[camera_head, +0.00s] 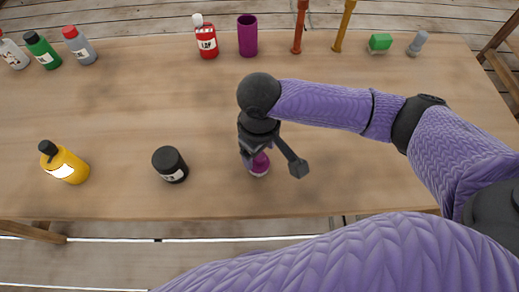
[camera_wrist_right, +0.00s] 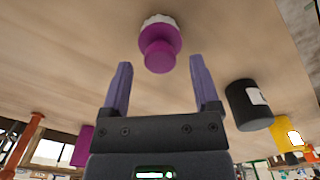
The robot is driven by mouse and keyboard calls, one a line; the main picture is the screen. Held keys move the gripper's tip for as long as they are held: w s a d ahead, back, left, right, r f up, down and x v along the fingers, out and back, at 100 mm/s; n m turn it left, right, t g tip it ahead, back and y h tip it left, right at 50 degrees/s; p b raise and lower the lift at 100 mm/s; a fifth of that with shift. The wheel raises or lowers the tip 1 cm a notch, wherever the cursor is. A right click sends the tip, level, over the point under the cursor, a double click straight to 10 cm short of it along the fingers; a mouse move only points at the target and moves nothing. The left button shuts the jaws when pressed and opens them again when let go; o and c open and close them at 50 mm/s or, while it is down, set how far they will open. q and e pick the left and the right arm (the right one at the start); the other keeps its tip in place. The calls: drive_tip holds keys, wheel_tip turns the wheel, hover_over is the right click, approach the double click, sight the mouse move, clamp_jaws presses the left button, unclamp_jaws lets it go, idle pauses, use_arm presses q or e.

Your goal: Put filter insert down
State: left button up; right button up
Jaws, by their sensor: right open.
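A small magenta piece with a white ridged base, which I take for the filter insert (camera_head: 260,165), stands on the table near its front edge. In the right wrist view the filter insert (camera_wrist_right: 160,42) sits just beyond and between the fingertips, with its base on the wood and a gap on each side. My right gripper (camera_wrist_right: 160,64) is open with nothing between its fingers. In the head view my right gripper (camera_head: 250,160) points down over the insert and hides part of it. My left gripper is not in view.
A black jar (camera_head: 170,164) stands left of the insert, and a yellow bottle (camera_head: 68,166) farther left. At the back stand a red bottle (camera_head: 206,40), a purple cup (camera_head: 247,36), two posts, a green block (camera_head: 380,42) and several bottles. The middle of the wooden table (camera_head: 150,100) is clear.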

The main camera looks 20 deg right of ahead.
sight(259, 157)
wheel_tip(259, 157, up, 11)
drive_tip(key=p, duration=0.4)
drive_tip(key=shift+s+f, duration=0.1)
drive_tip(key=shift+f, duration=0.05)
